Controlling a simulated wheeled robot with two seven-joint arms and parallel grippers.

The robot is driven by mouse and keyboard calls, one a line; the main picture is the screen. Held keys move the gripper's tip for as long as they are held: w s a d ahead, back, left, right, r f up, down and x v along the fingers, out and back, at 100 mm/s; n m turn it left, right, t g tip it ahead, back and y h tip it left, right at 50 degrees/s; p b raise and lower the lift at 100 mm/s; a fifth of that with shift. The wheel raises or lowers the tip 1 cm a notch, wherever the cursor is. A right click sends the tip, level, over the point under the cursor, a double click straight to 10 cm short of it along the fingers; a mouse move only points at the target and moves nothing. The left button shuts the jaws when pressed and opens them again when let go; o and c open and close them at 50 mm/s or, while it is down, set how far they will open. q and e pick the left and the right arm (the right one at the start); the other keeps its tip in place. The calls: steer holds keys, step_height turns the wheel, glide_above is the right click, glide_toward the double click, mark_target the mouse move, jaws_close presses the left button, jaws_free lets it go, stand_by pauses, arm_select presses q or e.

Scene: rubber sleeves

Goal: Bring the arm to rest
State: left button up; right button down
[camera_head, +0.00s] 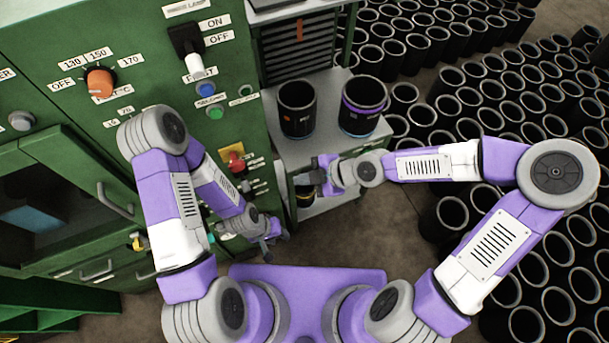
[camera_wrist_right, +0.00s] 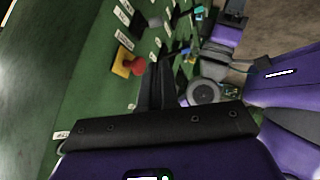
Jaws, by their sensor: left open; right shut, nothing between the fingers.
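My right gripper (camera_head: 304,179) is at the end of the purple and white right arm, which reaches left in front of the grey shelf stand. Its dark fingers (camera_wrist_right: 157,88) are together and empty in the right wrist view, close to the green panel. My left gripper (camera_head: 275,236) is lower in the head view, near the lower part of the machine and apart from the right gripper. It is small there, and I see nothing held in it.
The green machine (camera_head: 60,32) with knobs and buttons fills the left. A red knob (camera_wrist_right: 136,66) is near my right fingers. Two black sleeves (camera_head: 297,108) (camera_head: 363,104) stand on the grey stand (camera_head: 331,142). Several sleeves cover the floor at right. Bare floor (camera_head: 335,232) shows below the stand.

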stand_by(0.4)
steer(key=s+d+f+m+h+b, duration=0.1)
steer(key=s+d+f+m+b, duration=0.2)
steer(key=f+m, duration=0.5)
steer(key=s+d+f+m+g+h+b, duration=0.1)
steer(key=s+d+f+m+h+b, duration=0.1)
steer(key=f+m, duration=0.6)
steer(key=s+d+f+m+h+b, duration=0.2)
steer(key=f+m, duration=0.7)
steer(key=f, duration=0.9)
steer(key=s+d+b, duration=0.2)
steer(key=d+b, duration=0.2)
steer(key=shift+d+g+b, duration=0.3)
steer(key=shift+f, duration=0.1)
